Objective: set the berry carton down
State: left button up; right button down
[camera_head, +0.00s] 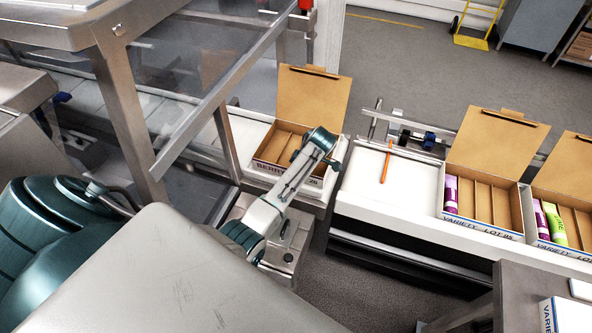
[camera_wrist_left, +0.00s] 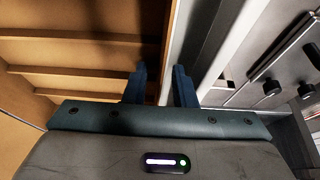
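The berry carton (camera_head: 265,166) is a brown box with its lid (camera_head: 313,95) standing open and a printed white front reading "BERRY". It appears to rest level at the end of the white belt left of the gap. Its dividers (camera_wrist_left: 70,70) show in the left wrist view. My left gripper (camera_wrist_left: 160,88) straddles the carton's side wall, one dark finger inside and one outside. The fingers stand apart, with a visible space beside the wall. In the head view my left wrist covers part of the carton and hides the fingertips. My right gripper is out of view.
Across a gap, a white surface (camera_head: 360,190) holds an orange stick (camera_head: 386,166) and two open variety cartons, the nearer (camera_head: 481,228) with purple tubes (camera_head: 451,195). A metal frame with clear panels (camera_head: 130,110) stands left. The white surface's left part is mostly bare.

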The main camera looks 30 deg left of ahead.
pick_arm(q)
jog(key=b+v, duration=0.4)
jog(key=v, duration=0.6)
jog(key=shift+d+f, duration=0.1)
jog(key=shift+p+v, duration=0.8)
jog(key=shift+r, duration=0.35)
